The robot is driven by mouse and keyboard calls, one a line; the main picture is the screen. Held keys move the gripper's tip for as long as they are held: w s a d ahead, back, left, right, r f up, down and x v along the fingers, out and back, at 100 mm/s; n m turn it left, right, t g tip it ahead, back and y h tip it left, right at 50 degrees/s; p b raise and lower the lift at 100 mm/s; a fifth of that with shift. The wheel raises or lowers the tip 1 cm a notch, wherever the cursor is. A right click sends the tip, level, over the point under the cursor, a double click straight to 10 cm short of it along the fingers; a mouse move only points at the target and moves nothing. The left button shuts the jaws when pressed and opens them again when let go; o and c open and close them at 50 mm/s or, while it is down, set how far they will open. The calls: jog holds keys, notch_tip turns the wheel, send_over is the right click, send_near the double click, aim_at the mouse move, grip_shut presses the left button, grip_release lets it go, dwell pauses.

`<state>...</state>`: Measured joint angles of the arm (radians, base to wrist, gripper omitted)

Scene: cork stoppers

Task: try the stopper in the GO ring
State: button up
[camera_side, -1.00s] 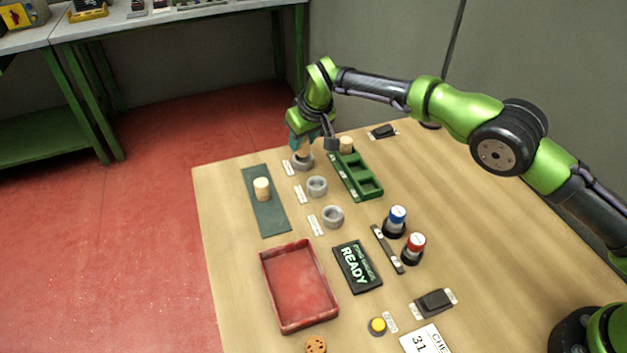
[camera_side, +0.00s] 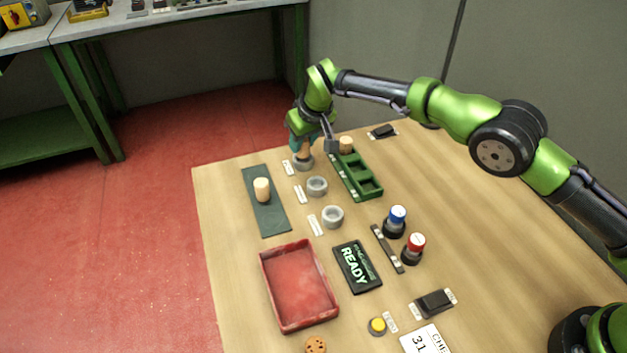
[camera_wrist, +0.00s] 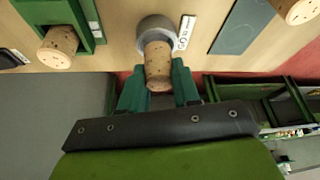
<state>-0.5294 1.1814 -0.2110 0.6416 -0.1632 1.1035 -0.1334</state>
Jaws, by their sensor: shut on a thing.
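My gripper (camera_wrist: 158,88) is shut on a cork stopper (camera_wrist: 158,66), which shows between the teal fingers in the wrist view. The stopper is at the farthest of three grey rings (camera_side: 303,164). In the wrist view its far end overlaps the opening of this ring (camera_wrist: 153,24); I cannot tell whether it is inside or just above. A white label (camera_wrist: 184,34) beside the ring seems to end in "GO", partly unreadable. The middle ring (camera_side: 317,187) and near ring (camera_side: 333,217) look empty.
A pale stopper (camera_side: 262,189) stands on a dark green mat (camera_side: 272,219). A green rack (camera_side: 371,191) beside my gripper holds another stopper (camera_side: 346,144) at its far end. A red tray (camera_side: 283,318), a READY display (camera_side: 357,267) and blue and red-topped items stand nearer.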

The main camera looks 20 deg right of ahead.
jog(key=shift+f, duration=0.35)
jog(key=o, duration=1.1)
jog(key=v, duration=1.7)
jog(key=shift+s+f, duration=0.1)
